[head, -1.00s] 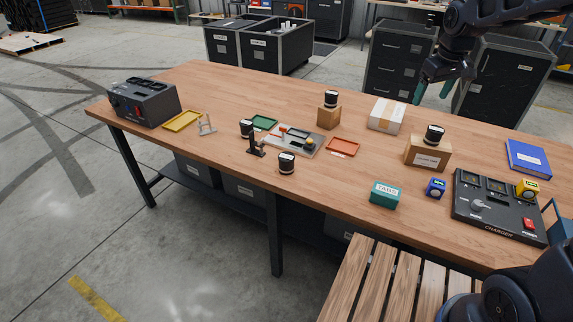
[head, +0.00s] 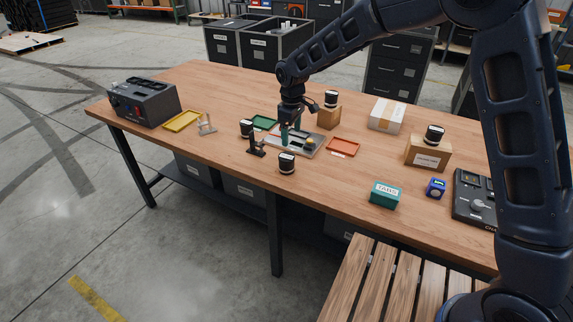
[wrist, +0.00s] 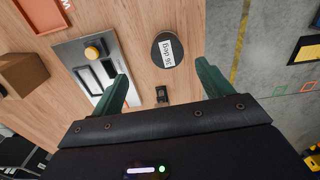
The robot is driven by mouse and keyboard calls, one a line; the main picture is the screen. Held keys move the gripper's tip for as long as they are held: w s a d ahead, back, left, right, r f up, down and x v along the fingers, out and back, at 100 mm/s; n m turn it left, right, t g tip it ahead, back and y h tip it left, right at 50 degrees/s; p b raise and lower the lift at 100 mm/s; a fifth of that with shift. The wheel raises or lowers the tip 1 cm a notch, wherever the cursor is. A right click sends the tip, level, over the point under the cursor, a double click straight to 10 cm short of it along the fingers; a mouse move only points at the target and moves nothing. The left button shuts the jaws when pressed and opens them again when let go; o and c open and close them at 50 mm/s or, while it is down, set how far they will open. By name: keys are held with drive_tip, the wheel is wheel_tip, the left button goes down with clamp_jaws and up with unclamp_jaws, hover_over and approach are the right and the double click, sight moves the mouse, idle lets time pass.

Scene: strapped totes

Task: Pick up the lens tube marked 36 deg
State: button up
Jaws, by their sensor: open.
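A black, round lens tube (wrist: 166,50) with a white label stands upright on the wooden table in the wrist view. The label is upside down there and appears to read "36 deg". It seems to be the tube near the front edge in the head view (head: 286,163). My gripper (head: 290,131) is open and empty, above the grey plate area. In the wrist view the fingertips (wrist: 162,71) are apart, with the tube ahead of and between their lines, not touched. Other similar tubes stand at the left (head: 246,128), on a small box (head: 331,98) and on a larger box (head: 435,134); their labels are unreadable.
A small black stand (wrist: 162,96) is close to the fingers. The table's front edge is close.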

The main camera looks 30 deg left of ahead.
sight(287, 157)
drive_tip(key=shift+s+a+f+n, duration=0.3)
drive_tip(key=shift+s+a+f, duration=0.4)
drive_tip(key=shift+a, duration=0.1)
drive_tip(key=shift+f, duration=0.3)
wheel_tip(287, 157, down, 10)
drive_tip(key=shift+w+d+f, duration=0.1)
drive_tip(key=shift+w+d, duration=0.05)
drive_tip(key=c, duration=1.3)
